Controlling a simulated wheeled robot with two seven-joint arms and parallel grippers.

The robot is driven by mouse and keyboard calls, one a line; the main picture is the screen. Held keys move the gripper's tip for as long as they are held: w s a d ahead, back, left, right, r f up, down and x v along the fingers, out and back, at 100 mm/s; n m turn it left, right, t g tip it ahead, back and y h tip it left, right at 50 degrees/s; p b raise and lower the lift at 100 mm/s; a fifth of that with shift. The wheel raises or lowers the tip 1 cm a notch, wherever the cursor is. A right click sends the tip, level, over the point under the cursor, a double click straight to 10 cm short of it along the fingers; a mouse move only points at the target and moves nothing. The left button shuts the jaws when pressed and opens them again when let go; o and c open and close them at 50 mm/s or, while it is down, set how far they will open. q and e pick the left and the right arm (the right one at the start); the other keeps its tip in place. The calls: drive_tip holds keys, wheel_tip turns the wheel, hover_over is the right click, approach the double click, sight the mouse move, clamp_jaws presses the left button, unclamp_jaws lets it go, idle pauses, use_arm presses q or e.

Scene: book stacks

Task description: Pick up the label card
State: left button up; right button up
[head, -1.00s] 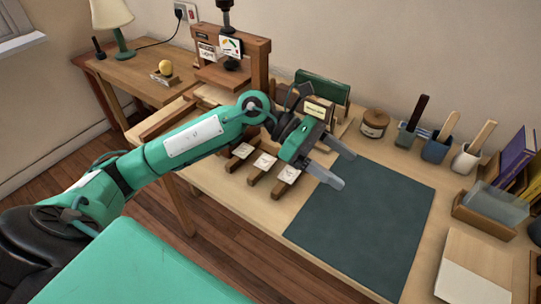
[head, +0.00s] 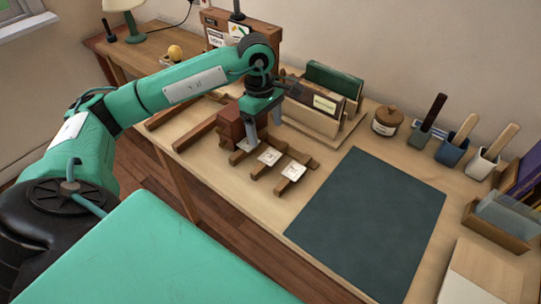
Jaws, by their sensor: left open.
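Small white label cards lie on wooden bars on the bench: a middle card (head: 268,157), a right card (head: 292,171), and a left card (head: 244,144) partly hidden by my left gripper. I cannot tell which of them is the task's card. My left gripper (head: 264,131) points down with its fingers apart, just above and beside the left card. Nothing shows between the fingers. Whether a finger touches the card or bar is unclear. My right gripper is not in view.
A red-brown block (head: 230,122) stands close left of the gripper. Books in a wooden rack (head: 318,122) stand close behind it. A dark green mat (head: 368,215) lies clear to the right. A lidded jar (head: 387,121) and several tool pots stand along the back.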

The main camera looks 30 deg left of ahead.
sight(270, 156)
use_arm(q)
drive_tip(key=shift+s+d+f, duration=0.1)
drive_tip(key=shift+d+f, duration=0.1)
drive_tip(key=shift+f, duration=1)
drive_tip(key=shift+s+d+f, duration=0.1)
drive_tip(key=shift+d+f, duration=0.15)
drive_tip(key=shift+f, duration=0.95)
drive_tip(key=shift+d+f, duration=0.2)
drive_tip(key=shift+f, duration=1)
drive_tip(key=shift+f, duration=0.1)
drive_tip(key=c, duration=1.1)
